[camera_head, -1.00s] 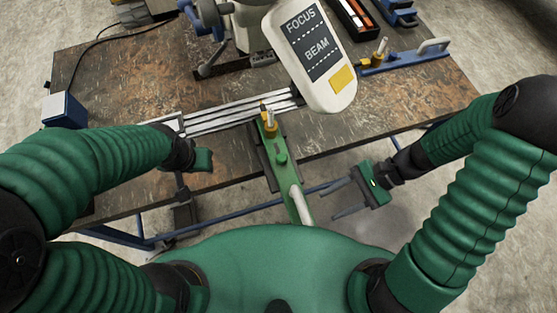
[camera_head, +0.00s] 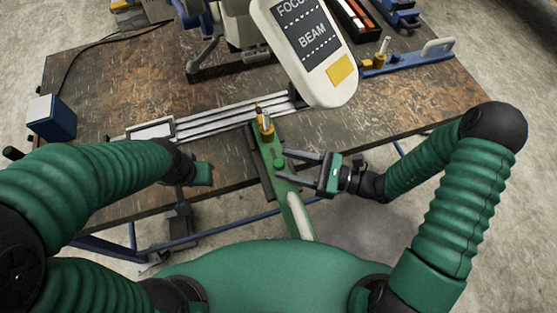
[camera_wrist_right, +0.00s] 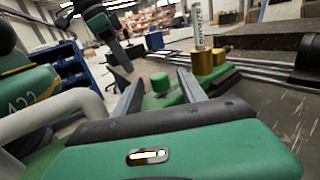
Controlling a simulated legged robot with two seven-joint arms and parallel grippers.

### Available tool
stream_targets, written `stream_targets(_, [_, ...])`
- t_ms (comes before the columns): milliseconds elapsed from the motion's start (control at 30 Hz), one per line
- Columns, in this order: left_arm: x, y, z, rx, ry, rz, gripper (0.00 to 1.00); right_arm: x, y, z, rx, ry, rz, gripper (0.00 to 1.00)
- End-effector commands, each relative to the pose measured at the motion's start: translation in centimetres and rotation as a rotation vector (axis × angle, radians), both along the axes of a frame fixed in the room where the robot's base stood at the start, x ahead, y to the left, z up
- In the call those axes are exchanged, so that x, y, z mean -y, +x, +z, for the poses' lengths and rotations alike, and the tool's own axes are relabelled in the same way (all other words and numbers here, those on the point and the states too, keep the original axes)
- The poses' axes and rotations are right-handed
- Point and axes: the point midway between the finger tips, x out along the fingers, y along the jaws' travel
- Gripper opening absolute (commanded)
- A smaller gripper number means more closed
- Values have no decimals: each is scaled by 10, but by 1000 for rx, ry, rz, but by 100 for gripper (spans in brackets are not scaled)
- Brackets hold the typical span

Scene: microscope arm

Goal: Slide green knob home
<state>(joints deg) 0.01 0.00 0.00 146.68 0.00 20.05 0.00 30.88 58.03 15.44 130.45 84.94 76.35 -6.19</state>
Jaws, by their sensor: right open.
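The green knob (camera_head: 279,160) stands up from the green slide arm (camera_head: 290,200), which juts over the table's front edge towards me. In the right wrist view the knob (camera_wrist_right: 160,82) shows between the two fingertips. My right gripper (camera_head: 284,166) is open, its fingers reaching in from the right at the knob. I cannot tell if they touch it. My left gripper (camera_head: 201,173) hangs over the front edge at left, away from the slide arm; its fingers are not clear.
A brass post (camera_head: 265,122) stands at the slide arm's far end by silver rails (camera_head: 210,121). A white FOCUS/BEAM panel (camera_head: 310,55) hangs over the table (camera_head: 400,105). A blue rail (camera_head: 410,60) is at back right. A white handle (camera_head: 299,216) lies on the slide arm's near end.

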Motion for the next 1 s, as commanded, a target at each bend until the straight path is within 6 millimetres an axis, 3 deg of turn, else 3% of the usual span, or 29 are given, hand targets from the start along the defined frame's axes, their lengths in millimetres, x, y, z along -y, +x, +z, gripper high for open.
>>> stream_targets(200, [0,0,-1,0,0,0,36,-28,7,0,0,-1,2,49])
stream_targets(467, [0,0,-1,0,0,0,36,-31,8,0,0,-1,0,49])
stream_targets(833, [0,0,-1,0,0,0,36,-30,8,0,0,-1,0,3])
stream_targets(1000, [0,0,-1,0,0,0,36,-30,9,0,-1,-2,-1,0])
